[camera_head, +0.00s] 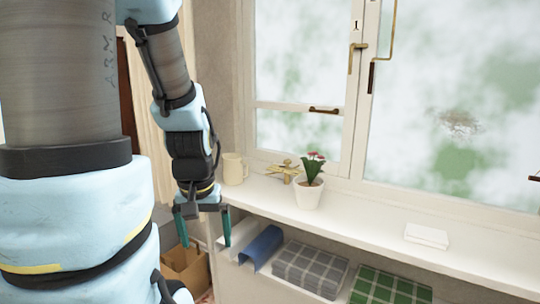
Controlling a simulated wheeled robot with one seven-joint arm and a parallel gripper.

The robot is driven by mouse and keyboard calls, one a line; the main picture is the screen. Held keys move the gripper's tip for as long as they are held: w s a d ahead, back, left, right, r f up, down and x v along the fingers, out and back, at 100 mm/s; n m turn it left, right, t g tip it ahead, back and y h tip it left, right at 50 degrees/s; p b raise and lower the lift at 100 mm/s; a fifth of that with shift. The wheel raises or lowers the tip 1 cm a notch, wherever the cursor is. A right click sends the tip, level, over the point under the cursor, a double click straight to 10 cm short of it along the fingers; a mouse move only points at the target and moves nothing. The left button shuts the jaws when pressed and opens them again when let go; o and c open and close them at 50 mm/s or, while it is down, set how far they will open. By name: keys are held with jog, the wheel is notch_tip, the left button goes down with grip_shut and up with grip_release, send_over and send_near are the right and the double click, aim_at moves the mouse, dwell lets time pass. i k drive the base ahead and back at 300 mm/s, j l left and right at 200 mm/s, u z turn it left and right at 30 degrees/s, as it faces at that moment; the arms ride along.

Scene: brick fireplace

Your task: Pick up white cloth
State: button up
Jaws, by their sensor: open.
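My gripper (205,238) points down at the left end of the window sill, with its two teal fingers spread apart and nothing visible between them. A white cloth-like item (243,233) lies on the shelf below the sill, just right of the right fingertip and partly hidden by that finger. I cannot tell whether the finger touches it. A small white folded item (427,236) also lies on the sill at the right; I cannot tell whether it is cloth.
A blue cloth (262,246), a grey plaid cloth (311,268) and a green plaid cloth (391,289) lie along the shelf. On the sill (370,225) stand a cream mug (233,169), a brass object (284,172) and a potted flower (309,190). A cardboard box (187,268) is below my gripper.

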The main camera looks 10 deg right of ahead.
aim_at(436, 238)
jog(key=z, duration=1.3)
jog(key=i+l, duration=0.25)
jog(key=i+l+u, duration=0.1)
jog(key=l, duration=0.3)
jog(key=i+l, duration=0.3)
jog(key=i+l+u, duration=0.1)
jog(key=i+l, duration=0.15)
jog(key=l, duration=0.2)
jog(key=u, duration=1.7)
